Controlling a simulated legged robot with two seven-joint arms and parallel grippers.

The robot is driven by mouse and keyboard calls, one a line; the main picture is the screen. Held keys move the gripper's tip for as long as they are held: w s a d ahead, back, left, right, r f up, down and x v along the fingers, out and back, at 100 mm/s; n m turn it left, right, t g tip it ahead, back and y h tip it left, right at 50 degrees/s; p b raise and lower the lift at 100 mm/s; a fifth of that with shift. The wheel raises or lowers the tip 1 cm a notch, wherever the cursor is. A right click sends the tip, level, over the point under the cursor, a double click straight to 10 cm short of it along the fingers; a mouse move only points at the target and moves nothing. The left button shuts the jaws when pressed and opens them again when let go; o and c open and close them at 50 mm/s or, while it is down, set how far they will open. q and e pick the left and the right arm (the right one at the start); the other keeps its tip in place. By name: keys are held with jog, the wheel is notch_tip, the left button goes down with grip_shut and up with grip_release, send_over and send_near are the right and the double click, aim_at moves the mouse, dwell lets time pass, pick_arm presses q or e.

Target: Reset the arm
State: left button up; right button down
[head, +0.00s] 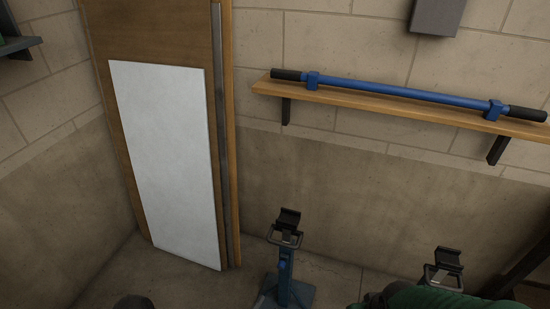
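Neither of my grippers shows in the head view. A dark rounded shape shows at the bottom edge, left of the middle; I cannot tell what it is. A blue tube (400,92) with black ends lies level along a wooden wall shelf (390,110), with a blue clamp-like block near each end. A blue stand (285,280) with a black cradle on top stands on the floor below, its cradle empty. A second black cradle (446,262) shows at the lower right, its lower part hidden by a green object (430,298) cut off by the bottom edge.
A wooden door (165,35) with a white panel (168,165) is at the left. A grey box (437,15) hangs on the block wall at the upper right. A dark shelf (18,45) juts in at the upper left.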

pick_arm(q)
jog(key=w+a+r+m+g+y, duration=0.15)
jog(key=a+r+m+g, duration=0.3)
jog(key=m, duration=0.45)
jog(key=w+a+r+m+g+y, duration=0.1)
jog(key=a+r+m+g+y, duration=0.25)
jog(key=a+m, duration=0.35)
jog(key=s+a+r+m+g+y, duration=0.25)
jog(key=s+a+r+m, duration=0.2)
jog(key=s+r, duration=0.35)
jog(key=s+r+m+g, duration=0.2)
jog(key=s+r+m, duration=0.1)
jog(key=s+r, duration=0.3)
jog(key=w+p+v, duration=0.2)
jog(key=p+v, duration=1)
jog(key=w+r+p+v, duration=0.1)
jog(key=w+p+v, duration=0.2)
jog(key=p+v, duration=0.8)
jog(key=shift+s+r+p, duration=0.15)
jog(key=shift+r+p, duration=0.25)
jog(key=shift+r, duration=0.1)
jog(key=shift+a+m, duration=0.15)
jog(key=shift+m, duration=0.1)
